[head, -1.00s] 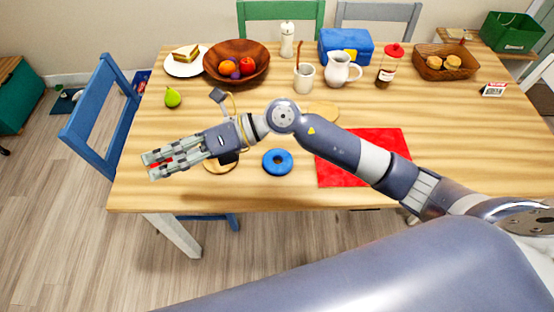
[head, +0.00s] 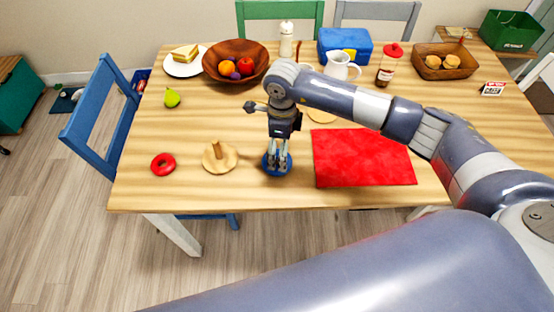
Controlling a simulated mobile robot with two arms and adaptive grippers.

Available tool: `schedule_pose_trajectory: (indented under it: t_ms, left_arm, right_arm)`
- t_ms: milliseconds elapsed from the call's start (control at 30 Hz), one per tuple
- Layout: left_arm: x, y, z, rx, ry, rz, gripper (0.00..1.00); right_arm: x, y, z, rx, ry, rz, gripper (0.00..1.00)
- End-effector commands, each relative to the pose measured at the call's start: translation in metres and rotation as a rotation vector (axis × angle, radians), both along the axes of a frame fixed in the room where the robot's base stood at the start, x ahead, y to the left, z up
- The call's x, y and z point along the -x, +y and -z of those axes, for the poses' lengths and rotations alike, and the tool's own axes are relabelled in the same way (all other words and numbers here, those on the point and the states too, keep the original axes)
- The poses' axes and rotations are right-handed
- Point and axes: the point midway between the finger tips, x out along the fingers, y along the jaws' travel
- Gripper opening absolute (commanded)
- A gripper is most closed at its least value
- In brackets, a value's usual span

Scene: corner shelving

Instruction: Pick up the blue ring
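The blue ring (head: 267,168) lies on the wooden table, left of the red mat. My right gripper (head: 278,165), on the arm coming in from the right, points straight down at the ring. Its fingertips are at the ring and cover its middle part. Whether the fingers are closed on it cannot be told. My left gripper is not in view.
A wooden base with a peg (head: 221,161) stands just left of the blue ring, and a red ring (head: 163,164) lies farther left. A red mat (head: 363,158) is to the right. A wooden bowl (head: 235,64), blue box (head: 345,46) and jug (head: 338,66) stand farther back.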

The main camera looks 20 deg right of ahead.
Motion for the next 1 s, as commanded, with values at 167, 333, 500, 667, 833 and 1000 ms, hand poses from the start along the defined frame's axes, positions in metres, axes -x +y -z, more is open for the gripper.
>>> schedule_pose_trajectory:
  t_ms: [167,333,500,667,833,1000]
  left_arm:
    - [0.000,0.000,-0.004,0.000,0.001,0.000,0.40]
    - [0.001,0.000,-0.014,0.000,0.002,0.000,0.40]
    - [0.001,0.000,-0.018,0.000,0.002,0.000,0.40]
    - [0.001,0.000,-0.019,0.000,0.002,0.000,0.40]
    - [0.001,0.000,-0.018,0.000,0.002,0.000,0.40]
    - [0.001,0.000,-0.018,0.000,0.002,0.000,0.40]
  right_arm:
    - [0.000,0.002,0.012,-0.002,0.002,-0.002,0.97]
    - [-0.002,0.004,0.031,-0.001,0.005,-0.001,0.97]
    - [-0.003,0.005,0.054,-0.001,0.003,-0.001,0.97]
    - [-0.004,0.005,0.061,-0.002,0.000,-0.002,0.97]
    - [-0.004,0.005,0.061,-0.003,-0.001,-0.002,0.97]
    - [-0.004,0.005,0.061,-0.003,-0.001,-0.002,0.61]
